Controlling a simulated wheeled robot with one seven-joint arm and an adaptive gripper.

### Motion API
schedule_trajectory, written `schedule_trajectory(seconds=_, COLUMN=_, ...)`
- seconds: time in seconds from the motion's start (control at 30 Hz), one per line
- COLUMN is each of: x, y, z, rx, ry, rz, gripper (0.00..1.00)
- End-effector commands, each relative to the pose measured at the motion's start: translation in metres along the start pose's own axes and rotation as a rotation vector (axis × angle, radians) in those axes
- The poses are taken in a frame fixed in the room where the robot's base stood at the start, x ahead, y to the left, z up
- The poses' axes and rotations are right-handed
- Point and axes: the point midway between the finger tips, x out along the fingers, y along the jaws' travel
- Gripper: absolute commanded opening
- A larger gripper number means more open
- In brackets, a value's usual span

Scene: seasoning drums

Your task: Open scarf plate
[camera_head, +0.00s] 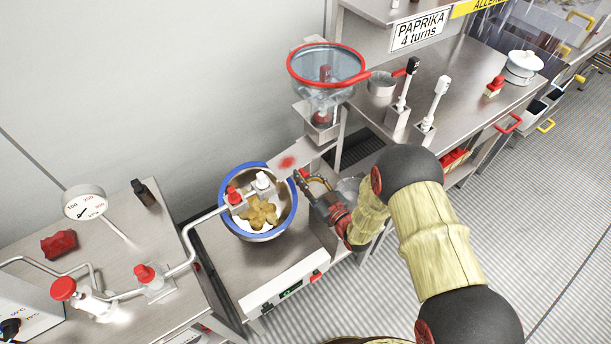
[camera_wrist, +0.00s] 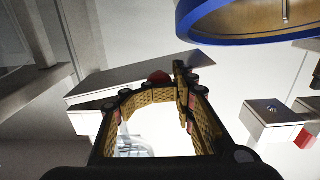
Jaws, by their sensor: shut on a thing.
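A flat grey metal plate, which I take to be the scarf plate (camera_head: 310,150), juts out below the glass hopper with the red rim (camera_head: 300,66). A red patch shows on its top. My gripper (camera_head: 299,178) is at the near edge of this plate, with its fingers against it. In the wrist view the plate (camera_wrist: 95,92) runs behind the fingers, and a small red part shows between the fingertips of my gripper (camera_wrist: 155,88). The gripper is shut on the plate; the exact contact is partly hidden.
A blue-rimmed bowl (camera_head: 228,212) with brown pieces stands on a scale (camera_head: 285,285) just left of the gripper; its rim (camera_wrist: 235,36) shows close by in the wrist view. A pipe with red-topped valves (camera_head: 187,243) reaches over it. A steel counter (camera_head: 455,75) stands right.

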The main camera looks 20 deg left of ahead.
Motion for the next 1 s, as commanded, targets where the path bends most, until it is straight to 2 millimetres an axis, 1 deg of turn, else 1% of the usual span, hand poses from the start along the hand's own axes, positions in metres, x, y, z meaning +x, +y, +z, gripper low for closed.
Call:
schedule_trajectory(seconds=0.03, x=0.001, y=0.0, z=-0.001, rx=-0.001, ry=0.001, rz=0.0, gripper=0.12)
schedule_trajectory(seconds=0.27, x=0.001, y=0.001, z=-0.001, rx=-0.001, ry=0.002, rz=0.001, gripper=0.0)
schedule_trajectory(seconds=0.77, x=0.002, y=0.003, z=-0.003, rx=-0.003, ry=0.006, rz=0.002, gripper=0.0)
schedule_trajectory(seconds=1.0, x=-0.005, y=0.014, z=-0.004, rx=-0.003, ry=0.01, rz=-0.069, gripper=0.0)
